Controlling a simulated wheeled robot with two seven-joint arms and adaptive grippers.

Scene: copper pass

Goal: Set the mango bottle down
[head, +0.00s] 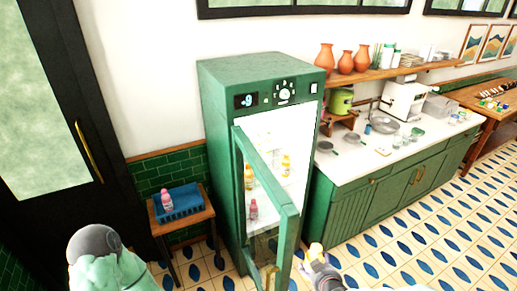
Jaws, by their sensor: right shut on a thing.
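My right gripper (318,262) is at the bottom, right of the open fridge door. It is shut on a small yellow-orange thing, taken as the mango bottle (316,250); the gripper hides much of it. It is held in the air, apart from any surface. The green fridge (222,130) stands in the middle with its glass door (292,222) swung open. Inside are orange-yellow bottles (286,165) and a pink bottle (253,209), the latter seen through the door glass. A part of my left arm shows at lower left; its gripper is out of view.
A small wooden table (197,222) left of the fridge holds a blue crate (182,212) with a pink bottle (167,199). A white counter (350,172) on green cabinets runs right of the fridge, with pans and a sink. The tiled floor (410,240) at right is clear.

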